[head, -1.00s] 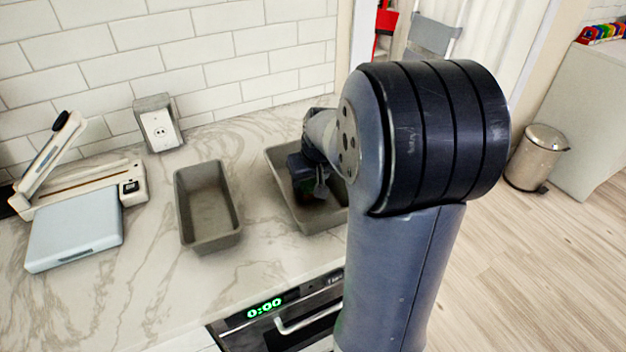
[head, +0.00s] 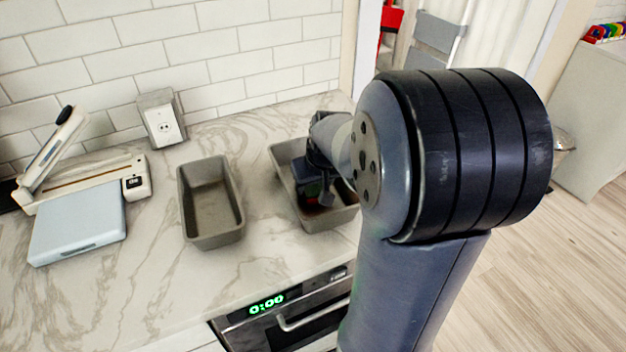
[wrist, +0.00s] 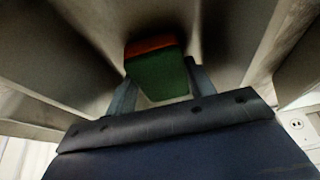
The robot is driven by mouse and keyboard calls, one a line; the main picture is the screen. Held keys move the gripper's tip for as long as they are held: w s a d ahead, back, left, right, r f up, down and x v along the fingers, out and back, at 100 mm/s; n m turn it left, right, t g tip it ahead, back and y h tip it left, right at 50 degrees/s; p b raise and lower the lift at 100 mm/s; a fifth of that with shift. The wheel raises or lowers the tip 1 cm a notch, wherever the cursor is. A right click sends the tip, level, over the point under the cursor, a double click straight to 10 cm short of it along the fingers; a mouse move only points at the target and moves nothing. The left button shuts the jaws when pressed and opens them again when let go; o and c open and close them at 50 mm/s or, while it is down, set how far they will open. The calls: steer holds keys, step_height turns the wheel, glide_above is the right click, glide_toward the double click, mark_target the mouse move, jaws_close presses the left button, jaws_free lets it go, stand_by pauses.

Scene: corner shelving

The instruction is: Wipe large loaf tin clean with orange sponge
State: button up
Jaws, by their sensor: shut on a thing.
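The larger grey loaf tin (head: 285,178) stands on the counter at the right, partly hidden behind my arm. My gripper (head: 318,196) reaches down into it. In the wrist view my gripper (wrist: 163,88) is shut on the orange sponge (wrist: 150,46), which has an orange layer and a green layer. The sponge sits between the two fingers, close to the inside of the tin (wrist: 70,55). I cannot tell whether it touches the metal. Dark patches show on the tin's inner surface; some may be shadow.
A narrower, empty loaf tin (head: 243,215) stands just left. Farther left are a pale blue box (head: 78,225) and a cream slicer-like device (head: 137,178). The front counter (head: 170,275) is clear, above an oven (head: 285,308).

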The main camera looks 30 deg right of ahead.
mark_target(320, 206)
steer(key=shift+s+a, duration=0.2)
steer(key=shift+s, duration=1.95)
steer(key=shift+w, duration=0.35)
steer(key=shift+w+d, duration=0.1)
steer(key=shift+w, duration=0.5)
steer(key=shift+r, duration=0.1)
step_height(320, 206, up, 11)
steer(key=p, duration=0.8)
